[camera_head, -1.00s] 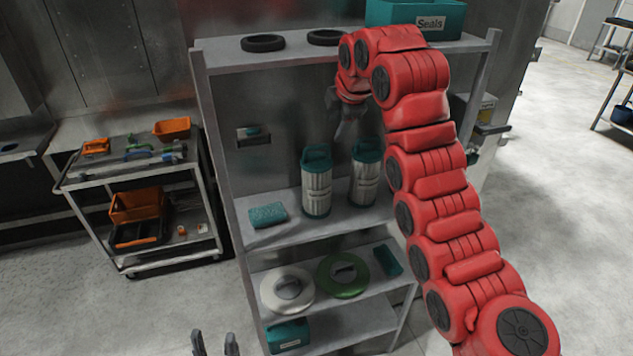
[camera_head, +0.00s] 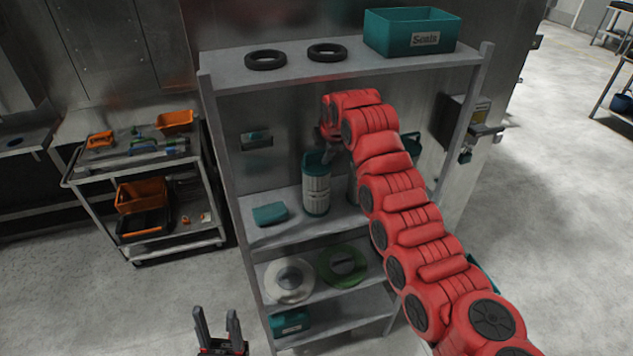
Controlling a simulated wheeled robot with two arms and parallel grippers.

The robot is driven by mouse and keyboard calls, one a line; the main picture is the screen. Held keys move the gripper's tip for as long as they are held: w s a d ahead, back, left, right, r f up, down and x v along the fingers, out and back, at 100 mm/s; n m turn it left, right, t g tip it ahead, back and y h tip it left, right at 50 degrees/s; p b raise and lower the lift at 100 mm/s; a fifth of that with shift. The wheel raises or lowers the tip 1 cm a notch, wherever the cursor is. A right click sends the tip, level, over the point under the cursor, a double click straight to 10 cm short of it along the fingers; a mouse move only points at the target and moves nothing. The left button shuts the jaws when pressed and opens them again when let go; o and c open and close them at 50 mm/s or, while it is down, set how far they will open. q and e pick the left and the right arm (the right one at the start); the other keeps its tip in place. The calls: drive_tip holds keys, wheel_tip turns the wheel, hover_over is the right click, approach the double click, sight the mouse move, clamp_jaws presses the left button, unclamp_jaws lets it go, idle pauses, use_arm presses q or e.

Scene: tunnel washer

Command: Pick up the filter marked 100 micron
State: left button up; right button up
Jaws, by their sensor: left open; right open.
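A pale, ribbed filter cartridge with a teal top (camera_head: 316,190) stands upright on the middle shelf. A second filter (camera_head: 352,190) beside it is almost wholly hidden behind my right arm. No micron marking is readable on either. My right gripper (camera_head: 329,156) is small and partly hidden by its own wrist. It is open, at the top of the left filter; I cannot tell whether it touches it. My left gripper (camera_head: 217,325) is open and empty, low in front of the shelf unit.
The shelf unit (camera_head: 345,80) has two black rings (camera_head: 265,61) and a teal Seals bin (camera_head: 412,38) on top. A teal block (camera_head: 270,214) lies left of the filters. White (camera_head: 290,281) and green discs (camera_head: 347,265) lie below. A tool cart (camera_head: 150,165) stands left.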

clamp_jaws()
idle(1.4)
